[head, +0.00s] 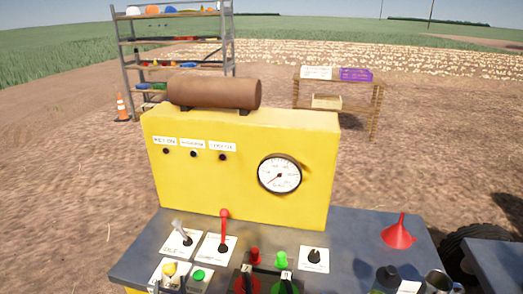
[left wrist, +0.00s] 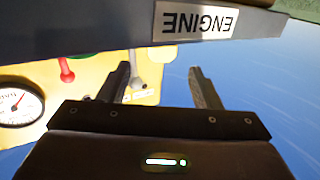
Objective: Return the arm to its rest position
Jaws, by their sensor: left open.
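My left gripper (left wrist: 160,72) shows in the left wrist view with its two dark fingers spread apart and nothing between them. A dark edge with an upside-down ENGINE label (left wrist: 195,20) crosses the top of that view. The yellow panel with its gauge (left wrist: 18,106), a red-knobbed lever (left wrist: 67,70) and a grey lever lie beyond the fingers at the left. In the head view I cannot clearly make out the left gripper among the dark shapes at the bottom edge. My right gripper is in neither view.
The yellow console (head: 215,185) stands on a dark bench (head: 365,235) with levers, buttons and a red funnel (head: 398,236). A brown cylinder (head: 215,92) lies on top. A metal shelf (head: 129,75), a traffic cone (head: 121,108) and a wooden stand (head: 375,110) are behind on open dirt.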

